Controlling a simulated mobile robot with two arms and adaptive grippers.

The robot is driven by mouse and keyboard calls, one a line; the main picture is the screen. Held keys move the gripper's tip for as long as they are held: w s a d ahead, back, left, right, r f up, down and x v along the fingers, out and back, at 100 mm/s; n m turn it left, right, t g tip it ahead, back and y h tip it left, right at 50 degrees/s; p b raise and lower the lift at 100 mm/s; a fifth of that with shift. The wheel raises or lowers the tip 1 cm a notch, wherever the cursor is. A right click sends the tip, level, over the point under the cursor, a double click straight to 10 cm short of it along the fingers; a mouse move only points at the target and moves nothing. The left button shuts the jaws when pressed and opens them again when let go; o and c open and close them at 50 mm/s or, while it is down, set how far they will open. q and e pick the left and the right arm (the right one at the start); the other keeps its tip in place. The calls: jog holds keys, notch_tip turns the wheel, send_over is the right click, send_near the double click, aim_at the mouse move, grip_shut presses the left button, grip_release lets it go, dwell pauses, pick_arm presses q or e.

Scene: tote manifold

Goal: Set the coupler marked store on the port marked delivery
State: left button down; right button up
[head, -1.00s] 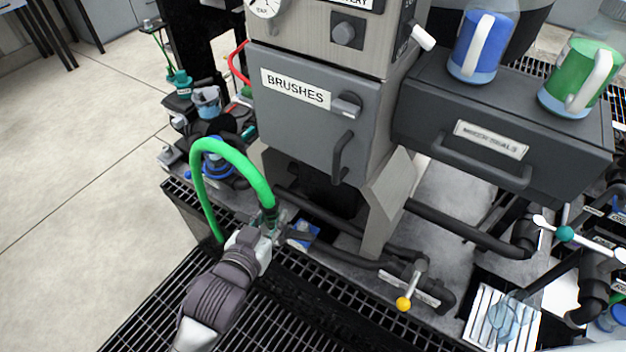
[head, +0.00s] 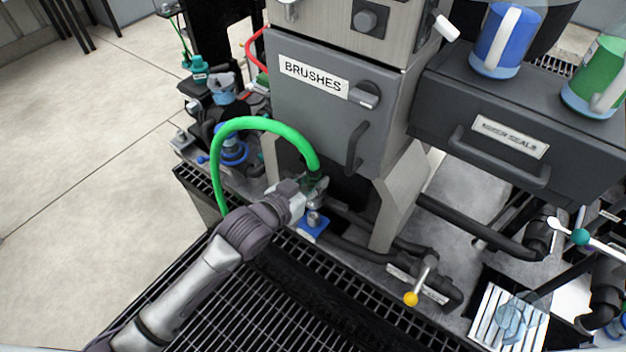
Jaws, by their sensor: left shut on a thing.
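A green hose (head: 262,124) arches up and comes down to a coupler (head: 316,184) at its right end. My left gripper (head: 309,189) is shut on this coupler, which it partly hides. No marking on the coupler can be read. Just below the gripper, a metal port (head: 313,216) stands on a blue plate (head: 312,230). The coupler appears above this port, but I cannot tell whether they touch. No delivery label can be read at the port. My right gripper is not in view.
A grey cabinet marked BRUSHES (head: 330,110) stands just behind the gripper. Dark pipes and a yellow-knobbed valve (head: 411,298) lie to the right. A drawer unit (head: 515,135) carries a blue jug (head: 500,40) and a green jug (head: 598,78). Black grating (head: 300,305) fills the front.

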aim_at(313, 216)
pick_arm(q)
jog(key=shift+f+b, duration=1.6)
jog(key=shift+f, duration=0.1)
jog(key=shift+f+b, duration=1.65)
jog(key=shift+f, duration=1.65)
jog(key=c, duration=0.9)
grip_release()
jog(key=shift+o, duration=0.4)
jog(key=shift+f, duration=0.1)
jog(key=v, duration=1.2)
